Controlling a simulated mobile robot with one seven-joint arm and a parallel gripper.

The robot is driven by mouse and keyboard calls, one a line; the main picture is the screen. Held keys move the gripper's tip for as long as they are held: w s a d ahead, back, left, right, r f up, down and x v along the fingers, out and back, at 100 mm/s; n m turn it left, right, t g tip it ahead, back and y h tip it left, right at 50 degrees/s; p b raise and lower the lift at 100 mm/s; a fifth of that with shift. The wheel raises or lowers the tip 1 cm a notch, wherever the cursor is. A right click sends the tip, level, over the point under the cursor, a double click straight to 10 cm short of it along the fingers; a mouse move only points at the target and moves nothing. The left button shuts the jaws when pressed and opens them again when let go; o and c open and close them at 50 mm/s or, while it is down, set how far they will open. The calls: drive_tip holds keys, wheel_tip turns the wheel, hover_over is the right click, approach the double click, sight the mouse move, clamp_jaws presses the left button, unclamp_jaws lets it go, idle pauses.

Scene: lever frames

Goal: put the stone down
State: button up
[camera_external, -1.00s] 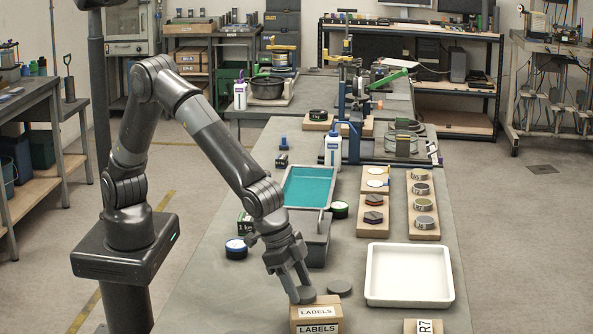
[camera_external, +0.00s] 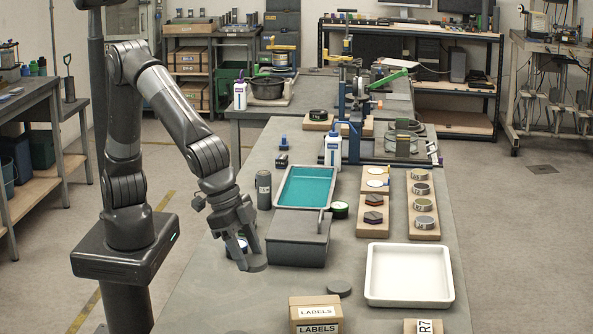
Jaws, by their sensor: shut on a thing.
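My gripper (camera_external: 246,265) points down at the left side of the bench (camera_external: 205,300), shut on a dark grey round stone (camera_external: 258,264). The stone is low, at or just above the bench top; I cannot tell whether it touches. It is left of the closed grey box (camera_external: 298,240). The fingers hide part of the stone. A similar dark grey disc (camera_external: 339,290) lies on the bench between the labels box (camera_external: 316,314) and the white tray (camera_external: 371,300).
A dark cylinder (camera_external: 264,188) and a teal-bottomed tray (camera_external: 281,200) stand farther back. The bench in front of my gripper is clear.

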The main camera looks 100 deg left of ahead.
sight(258, 264)
drive_tip(key=w+d, duration=0.2)
drive_tip(key=shift+w+d, duration=0.1)
drive_tip(key=shift+w, duration=0.25)
drive_tip(key=w+a+f, duration=0.1)
drive_tip(key=w+f, duration=0.1)
drive_tip(key=w, duration=0.1)
drive_tip(key=w+a+f, duration=0.2)
drive_tip(key=w, duration=0.1)
drive_tip(key=w+a+f, duration=0.2)
drive_tip(key=w, duration=0.2)
drive_tip(key=shift+f, duration=2.3)
drive_tip(key=shift+f, duration=0.15)
drive_tip(key=o, duration=1.1)
